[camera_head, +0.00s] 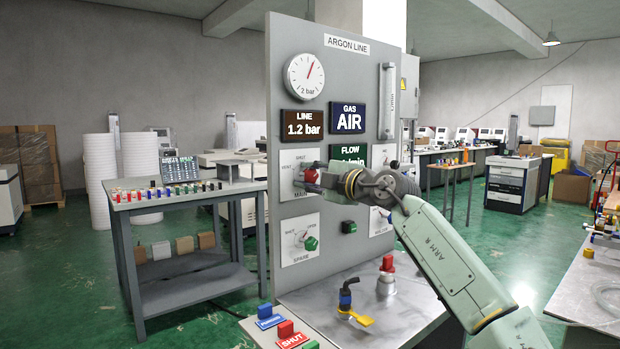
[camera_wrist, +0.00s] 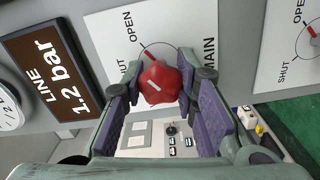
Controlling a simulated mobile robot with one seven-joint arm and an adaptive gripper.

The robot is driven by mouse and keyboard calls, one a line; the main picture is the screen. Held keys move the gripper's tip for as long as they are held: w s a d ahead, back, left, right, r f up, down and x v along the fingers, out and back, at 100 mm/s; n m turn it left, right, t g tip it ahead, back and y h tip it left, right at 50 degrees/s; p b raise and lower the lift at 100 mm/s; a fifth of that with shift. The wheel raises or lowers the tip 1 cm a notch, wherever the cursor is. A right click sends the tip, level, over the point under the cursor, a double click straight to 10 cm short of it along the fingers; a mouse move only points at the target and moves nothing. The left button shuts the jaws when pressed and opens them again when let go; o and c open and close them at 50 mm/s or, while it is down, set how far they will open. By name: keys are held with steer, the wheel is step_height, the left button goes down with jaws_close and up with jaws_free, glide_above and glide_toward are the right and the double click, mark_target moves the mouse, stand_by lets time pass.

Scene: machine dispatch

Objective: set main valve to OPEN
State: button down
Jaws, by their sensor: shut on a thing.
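The main valve is a red knob (camera_head: 310,176) on a white plate marked MAIN on the upright grey panel. In the wrist view the knob (camera_wrist: 159,83) is lobed and has a short white line on its face. My gripper (camera_wrist: 167,88) is shut on it, one finger on each side; in the head view my gripper (camera_head: 318,177) reaches it from the right. The words OPEN and SHUT show on the plate (camera_wrist: 185,25) in the wrist view. A short red mark lies on the dial towards OPEN. I cannot tell the exact setting of the knob.
Below is the SPARE valve with a green knob (camera_head: 311,243). A gauge (camera_head: 304,77) and displays for line, 1.2 bar (camera_head: 303,124), and gas, AIR (camera_head: 349,118), sit above. A metal shelf (camera_head: 400,312) with red and blue-yellow fittings juts out below.

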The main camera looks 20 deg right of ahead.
steer(key=shift+m, duration=0.5)
steer(key=c, duration=1.2)
jaws_free()
steer(key=shift+c, duration=0.2)
steer(key=v, duration=1.2)
